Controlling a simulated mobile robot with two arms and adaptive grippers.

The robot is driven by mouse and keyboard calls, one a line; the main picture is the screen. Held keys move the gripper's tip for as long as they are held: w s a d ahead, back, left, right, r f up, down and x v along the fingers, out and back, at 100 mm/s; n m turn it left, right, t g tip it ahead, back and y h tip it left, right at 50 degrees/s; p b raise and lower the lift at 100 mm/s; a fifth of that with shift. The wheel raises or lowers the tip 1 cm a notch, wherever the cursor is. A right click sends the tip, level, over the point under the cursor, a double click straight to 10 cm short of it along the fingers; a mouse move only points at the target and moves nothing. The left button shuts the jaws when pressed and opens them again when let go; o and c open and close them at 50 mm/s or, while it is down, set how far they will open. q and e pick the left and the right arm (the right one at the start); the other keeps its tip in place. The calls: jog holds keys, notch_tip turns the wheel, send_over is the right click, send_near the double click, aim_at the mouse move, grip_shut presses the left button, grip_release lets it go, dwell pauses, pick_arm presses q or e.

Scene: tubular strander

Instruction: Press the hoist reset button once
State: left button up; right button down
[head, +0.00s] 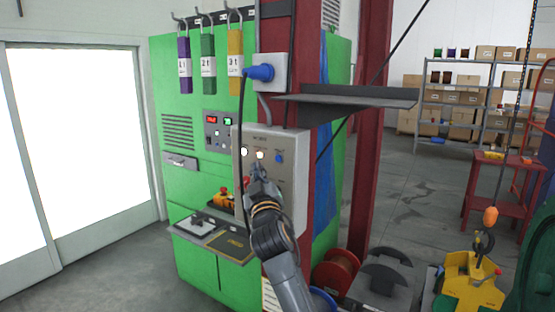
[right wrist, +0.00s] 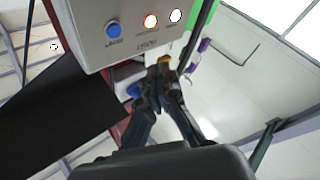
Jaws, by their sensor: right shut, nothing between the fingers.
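The grey hoist control box (head: 287,190) is fixed to the red column. It carries a white button (head: 243,152), a lit orange-white button (head: 260,155) and a blue button (head: 278,158) in a row. The right wrist view shows the box inverted, with the blue button (right wrist: 113,29), the lit orange-rimmed button (right wrist: 150,21) and the white button (right wrist: 175,16). Their small labels are too blurred to read surely. My right gripper (head: 257,169) is shut and empty, its tips just below the lit button in the head view. In the right wrist view the tips (right wrist: 163,63) appear apart from the buttons.
A dark shelf (head: 350,97) juts from the column above right of the box. A blue plug (head: 260,72) with a hanging cable is above the box. The green cabinet (head: 180,130) stands behind at left, with a ledge (head: 215,240) below. Spools and a yellow hoist block (head: 468,285) stand lower right.

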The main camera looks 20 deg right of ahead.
aim_at(279, 159)
jog(key=shift+w+d, duration=1.05)
jog(key=shift+d, duration=0.3)
jog(key=shift+w+d, duration=1)
jog(key=shift+d, duration=0.3)
jog(key=shift+w+d, duration=0.25)
jog(key=shift+d, duration=0.05)
jog(key=shift+w+d, duration=0.2)
jog(key=shift+d, duration=0.15)
jog(key=shift+a, duration=0.1)
dwell(0.4)
jog(key=shift+s+a, duration=0.5)
jog(key=shift+a, duration=0.05)
